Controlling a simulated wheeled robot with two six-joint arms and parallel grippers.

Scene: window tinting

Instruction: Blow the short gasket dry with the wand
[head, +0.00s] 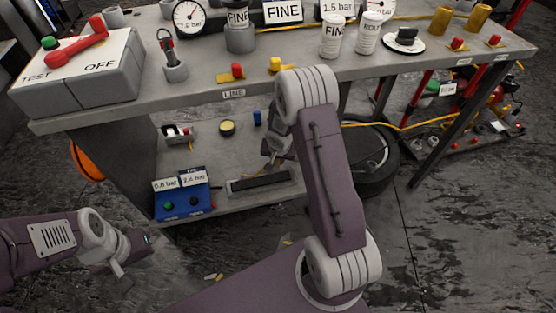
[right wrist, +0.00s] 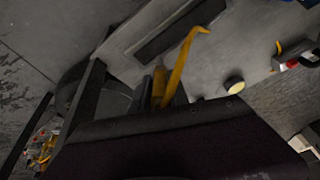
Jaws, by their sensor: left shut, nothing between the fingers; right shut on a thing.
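A dark narrow strip (head: 258,183), which looks like the short gasket, lies on a pale holder on the lower shelf; it also shows in the right wrist view (right wrist: 180,28). My right gripper (head: 270,152) is in front of the lower shelf, above the strip and partly hidden by my arm. It is shut on the yellow wand (right wrist: 183,62), whose bent nozzle points toward the strip's side and stands apart from it in the picture. The exact gap cannot be told. My left gripper (head: 132,258) is low at the left, shut and empty, away from the shelf.
A blue box (head: 181,207) with pressure labels stands left of the strip. A yellow-topped round tin (head: 227,128) and a blue cylinder (head: 257,117) stand behind. The bench top (head: 210,98) overhangs the shelf.

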